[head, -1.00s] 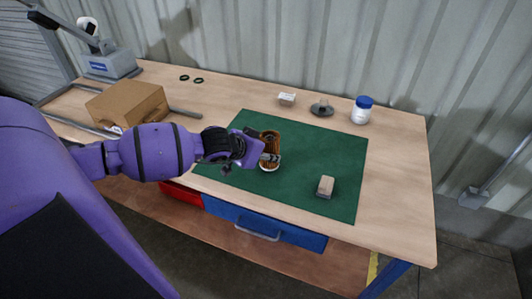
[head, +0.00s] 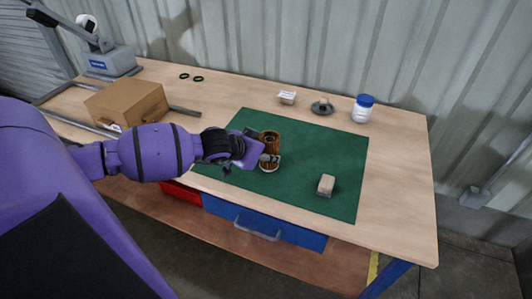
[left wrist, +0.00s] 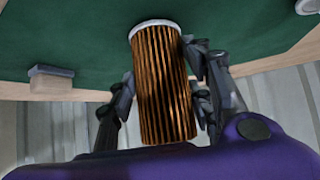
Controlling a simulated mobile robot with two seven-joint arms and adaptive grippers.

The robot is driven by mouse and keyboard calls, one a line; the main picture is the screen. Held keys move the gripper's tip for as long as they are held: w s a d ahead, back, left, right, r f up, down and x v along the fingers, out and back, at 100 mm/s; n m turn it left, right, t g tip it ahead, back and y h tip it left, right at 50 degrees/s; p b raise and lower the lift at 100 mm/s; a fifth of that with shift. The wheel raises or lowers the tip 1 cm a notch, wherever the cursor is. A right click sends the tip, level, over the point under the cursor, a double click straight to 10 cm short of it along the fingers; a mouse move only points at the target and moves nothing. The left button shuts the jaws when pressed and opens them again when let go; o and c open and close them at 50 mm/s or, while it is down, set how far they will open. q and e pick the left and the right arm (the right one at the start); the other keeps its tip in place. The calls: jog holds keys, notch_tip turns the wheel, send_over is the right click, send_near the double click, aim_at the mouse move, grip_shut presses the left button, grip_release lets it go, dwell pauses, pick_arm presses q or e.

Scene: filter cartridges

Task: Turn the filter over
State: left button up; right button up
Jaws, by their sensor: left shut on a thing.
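The filter (head: 270,142) is a brown pleated cylinder over the green mat (head: 315,165). A dark hole shows in its upper end, and a white cap is at its lower end. My left gripper (head: 268,158) is shut on its side from the left. In the left wrist view the filter (left wrist: 165,90) sits between the two fingers (left wrist: 163,90), white cap at the far end. I cannot tell whether the cap touches the mat. My right gripper is not in view.
A tan block with a grey base (head: 326,185) is on the mat's right. Behind the mat are a small white box (head: 287,98), a grey round dish (head: 322,107) and a blue-lidded white jar (head: 362,109). A cardboard box (head: 127,104) stands at left. The mat's right part is mostly clear.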

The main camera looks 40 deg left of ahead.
pick_arm(q)
jog(key=shift+f, duration=0.25)
jog(key=o, duration=1.4)
jog(key=shift+c, duration=0.2)
jog(key=d+v, duration=0.1)
jog(key=v, duration=1.1)
jog(key=shift+a, duration=0.5)
